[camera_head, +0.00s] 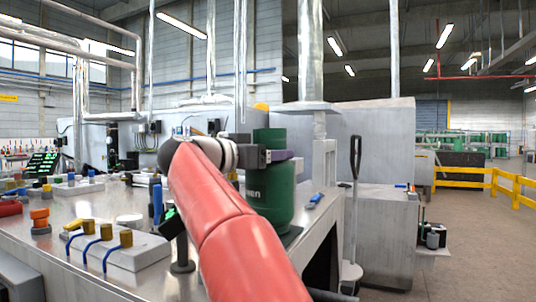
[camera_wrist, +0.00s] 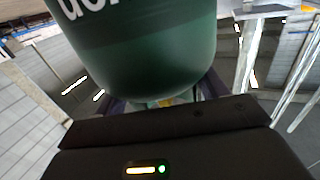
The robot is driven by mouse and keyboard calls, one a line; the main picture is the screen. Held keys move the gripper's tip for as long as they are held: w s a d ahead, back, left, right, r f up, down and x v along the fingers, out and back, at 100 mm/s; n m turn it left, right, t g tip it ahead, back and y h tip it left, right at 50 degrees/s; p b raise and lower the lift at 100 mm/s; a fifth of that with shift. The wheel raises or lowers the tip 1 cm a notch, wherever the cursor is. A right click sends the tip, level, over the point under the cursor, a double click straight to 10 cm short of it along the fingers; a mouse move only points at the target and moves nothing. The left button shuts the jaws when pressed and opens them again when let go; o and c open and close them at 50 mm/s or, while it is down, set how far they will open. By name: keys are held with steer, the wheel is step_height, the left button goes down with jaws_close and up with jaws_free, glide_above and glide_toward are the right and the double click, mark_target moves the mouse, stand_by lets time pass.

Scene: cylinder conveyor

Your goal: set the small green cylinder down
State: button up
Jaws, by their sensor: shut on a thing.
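The small green cylinder (camera_head: 268,205) is upright in the head view, with white lettering partly hidden by my red arm. The far finger and part of the cylinder's lower left side are hidden.
The metal table (camera_head: 75,265) holds a grey block with yellow knobs and blue cables (camera_head: 118,245), an orange button (camera_head: 40,220) and a blue-handled tool (camera_head: 315,200). A grey cabinet (camera_head: 378,235) stands to the right. Open floor lies beyond it, with yellow railings (camera_head: 505,185).

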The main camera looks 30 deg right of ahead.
steer(key=shift+s+f, duration=0.1)
steer(key=shift+f, duration=0.05)
steer(key=o, duration=1.9)
steer(key=shift+o, duration=1.2)
steer(key=shift+f, duration=0.1)
